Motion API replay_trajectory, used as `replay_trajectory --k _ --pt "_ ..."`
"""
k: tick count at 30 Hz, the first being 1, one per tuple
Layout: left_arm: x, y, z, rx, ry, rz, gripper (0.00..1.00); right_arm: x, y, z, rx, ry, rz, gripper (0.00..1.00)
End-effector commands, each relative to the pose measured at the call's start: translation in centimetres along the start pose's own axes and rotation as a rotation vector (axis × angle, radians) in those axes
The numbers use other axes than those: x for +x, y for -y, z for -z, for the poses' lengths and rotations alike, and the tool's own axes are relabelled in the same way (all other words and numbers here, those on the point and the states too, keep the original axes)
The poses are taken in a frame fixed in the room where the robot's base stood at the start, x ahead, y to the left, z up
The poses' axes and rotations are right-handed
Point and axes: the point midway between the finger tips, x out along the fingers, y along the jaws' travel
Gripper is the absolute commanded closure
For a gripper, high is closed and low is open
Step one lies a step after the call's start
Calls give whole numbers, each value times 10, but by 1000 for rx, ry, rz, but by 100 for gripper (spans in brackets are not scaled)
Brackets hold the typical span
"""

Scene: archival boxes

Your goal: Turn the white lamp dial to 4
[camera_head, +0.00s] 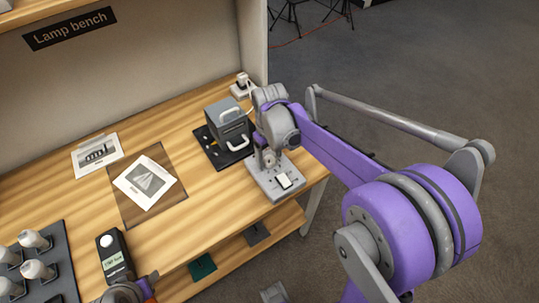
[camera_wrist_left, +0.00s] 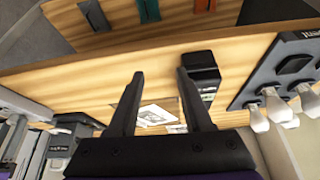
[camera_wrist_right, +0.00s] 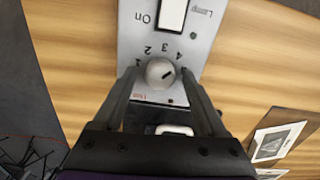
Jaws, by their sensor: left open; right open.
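The lamp control box (camera_head: 265,185) is a pale grey box at the bench's right front edge, with a white rocker switch (camera_head: 284,181). In the right wrist view, the round white dial (camera_wrist_right: 160,72) sits on its panel (camera_wrist_right: 207,45), ringed by printed numerals that appear upside down. A short dark mark on the dial points right, toward the high-number side; its exact number is hard to read. My right gripper (camera_wrist_right: 159,80) is open, its fingers on either side of the dial; contact is unclear. My left gripper (camera_wrist_left: 160,73) is open and empty near the bench's front edge.
A dark grey box with white handles (camera_head: 228,122) stands on a black base behind the lamp box. Photo prints (camera_head: 146,182) lie mid-bench. A black meter (camera_head: 113,258) and a tray of several bulbs (camera_head: 66,260) are at left.

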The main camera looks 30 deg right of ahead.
Motion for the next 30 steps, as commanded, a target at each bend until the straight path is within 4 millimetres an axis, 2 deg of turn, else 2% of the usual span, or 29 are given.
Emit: replay_trajectory --k 4,7,15,21,25,30 --pt "0 0 0 0 0 0 50 -2 0 0 0 0 0 26" --pt "-1 0 1 0 -1 0 50 -12 0 0 0 0 0 26" --pt "-6 0 5 0 -3 0 50 -66 0 0 0 0 0 26" --pt "-8 0 6 0 -4 0 50 -97 0 0 0 0 0 26" --pt "-9 0 7 0 -4 0 50 -106 0 0 0 0 0 26" --pt "-9 0 7 0 -4 0 50 -108 0 0 0 0 0 26"
